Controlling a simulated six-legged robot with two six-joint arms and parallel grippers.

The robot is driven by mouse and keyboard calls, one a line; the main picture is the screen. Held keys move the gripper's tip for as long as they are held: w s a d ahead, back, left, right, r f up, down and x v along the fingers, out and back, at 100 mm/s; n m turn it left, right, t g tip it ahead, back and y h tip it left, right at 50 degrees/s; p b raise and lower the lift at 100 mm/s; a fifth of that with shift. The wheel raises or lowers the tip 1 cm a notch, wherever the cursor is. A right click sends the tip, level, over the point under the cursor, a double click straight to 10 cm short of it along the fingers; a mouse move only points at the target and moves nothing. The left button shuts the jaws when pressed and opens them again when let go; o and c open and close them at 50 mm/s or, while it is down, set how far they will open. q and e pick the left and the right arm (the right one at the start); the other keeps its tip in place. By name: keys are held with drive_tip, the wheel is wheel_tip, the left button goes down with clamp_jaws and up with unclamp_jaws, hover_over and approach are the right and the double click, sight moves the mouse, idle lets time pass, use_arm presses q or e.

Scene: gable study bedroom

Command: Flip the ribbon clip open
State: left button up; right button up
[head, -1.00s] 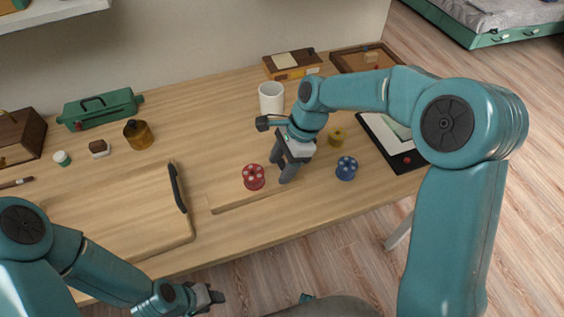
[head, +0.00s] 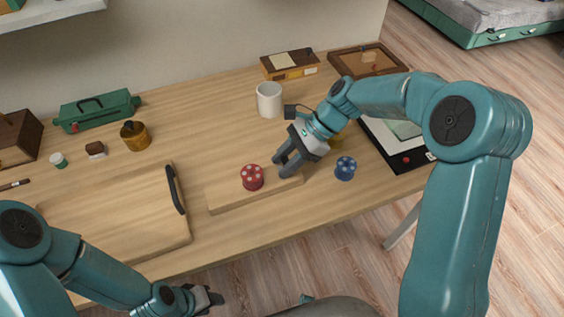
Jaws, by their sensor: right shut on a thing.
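My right gripper (head: 281,168) reaches down and left to the right end of a low wooden base (head: 232,200) on the desk. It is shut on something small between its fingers. This seems to be the ribbon clip, but the fingers hide it. A red spool (head: 252,178) stands upright on the base, just left of the fingers. A blue spool (head: 345,168) stands on the desk to the right. My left gripper (head: 212,298) is low in front of the desk, away from the base; its jaws are too unclear to read.
A wooden board (head: 120,220) with a black bar (head: 175,188) lies left of the base. A white mug (head: 269,99) stands behind my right gripper. A brown jar (head: 135,137) and green toolbox (head: 97,110) stand back left.

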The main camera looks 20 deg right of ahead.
drive_tip(key=y, duration=0.1)
drive_tip(key=d+y, duration=0.1)
drive_tip(key=y, duration=0.1)
drive_tip(key=shift+d+f+y+b, duration=0.1)
drive_tip(key=shift+d+y+b, duration=0.1)
drive_tip(key=shift+y+b, duration=0.15)
drive_tip(key=shift+d+f+y+b, duration=0.1)
drive_tip(key=shift+d+y+b, duration=0.2)
drive_tip(key=shift+y, duration=0.7)
drive_tip(key=shift+d+f+y+b, duration=0.1)
drive_tip(key=shift+d+y+b, duration=0.15)
drive_tip(key=shift+y, duration=0.7)
drive_tip(key=shift+d+y, duration=0.1)
drive_tip(key=shift+y, duration=0.2)
drive_tip(key=o, duration=1)
drive_tip(key=shift+r, duration=0.1)
wheel_tip(320, 180, up, 20)
drive_tip(key=shift+p, duration=0.3)
